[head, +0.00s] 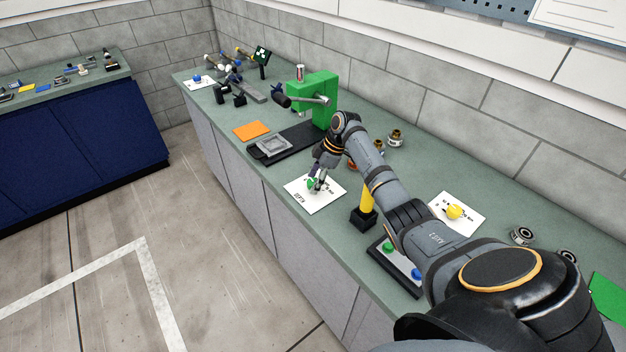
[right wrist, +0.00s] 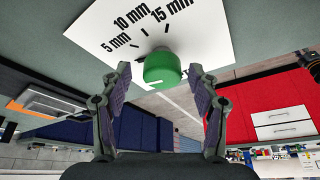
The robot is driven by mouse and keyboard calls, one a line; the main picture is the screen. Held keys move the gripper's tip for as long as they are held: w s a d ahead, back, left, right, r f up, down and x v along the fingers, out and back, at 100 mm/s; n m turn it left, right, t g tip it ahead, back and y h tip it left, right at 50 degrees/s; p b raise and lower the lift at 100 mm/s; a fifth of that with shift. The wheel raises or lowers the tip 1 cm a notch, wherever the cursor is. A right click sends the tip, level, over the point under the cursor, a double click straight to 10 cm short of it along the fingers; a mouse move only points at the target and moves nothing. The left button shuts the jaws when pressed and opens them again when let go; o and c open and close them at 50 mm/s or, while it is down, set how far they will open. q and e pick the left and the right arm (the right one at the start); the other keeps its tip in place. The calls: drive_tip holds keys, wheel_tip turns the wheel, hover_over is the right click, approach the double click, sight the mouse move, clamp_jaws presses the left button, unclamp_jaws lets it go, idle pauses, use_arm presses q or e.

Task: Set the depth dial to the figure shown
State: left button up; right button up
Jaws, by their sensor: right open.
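The depth dial is a green knob (right wrist: 163,67) on a white card (right wrist: 120,24) printed 5 mm, 10 mm and 15 mm with dark tick marks. In the head view the card (head: 325,201) lies near the bench's front edge, the knob (head: 310,183) partly hidden by my gripper. My right gripper (head: 317,183) is over the card, at the knob. In the right wrist view its open fingers (right wrist: 160,75) stand either side of the knob, with gaps showing on both sides. I cannot tell which mark the knob points to. My left gripper is not in view.
Beyond the card stands a green press (head: 325,90) with a dark base. An orange sheet (head: 251,130) lies left of it. A yellow post (head: 367,198) and a button box (head: 397,264) are close to my right arm. Another card has a yellow knob (head: 453,212).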

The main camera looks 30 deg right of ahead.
drive_tip(key=shift+a+f, duration=0.35)
drive_tip(key=shift+f, duration=0.2)
drive_tip(key=shift+c, duration=1.5)
drive_tip(key=c, duration=0.9)
drive_tip(key=shift+o, duration=0.2)
drive_tip(key=shift+r+m+p, duration=0.2)
drive_tip(key=shift+m+p, duration=0.2)
drive_tip(key=shift+p, duration=0.35)
drive_tip(key=m+t+h+p, duration=0.1)
drive_tip(key=m+p, duration=0.3)
drive_tip(key=p, duration=0.1)
drive_tip(key=m+t+h+p, duration=0.1)
drive_tip(key=m+p, duration=0.3)
drive_tip(key=shift+w+r+m+h+p, duration=0.1)
drive_tip(key=shift+r+m+h+p, duration=0.05)
drive_tip(key=shift+m+h+p, duration=0.2)
drive_tip(key=m+h+p, duration=0.1)
drive_tip(key=m+p, duration=0.1)
drive_tip(key=m, duration=0.1)
drive_tip(key=shift+p, duration=0.35)
use_arm(q)
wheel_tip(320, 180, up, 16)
drive_tip(key=p, duration=0.1)
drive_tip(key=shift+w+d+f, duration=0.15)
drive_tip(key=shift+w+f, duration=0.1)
use_arm(e)
drive_tip(key=shift+d+f+m+h, duration=0.15)
drive_tip(key=shift+m+h, duration=0.6)
drive_tip(key=shift+m, duration=0.8)
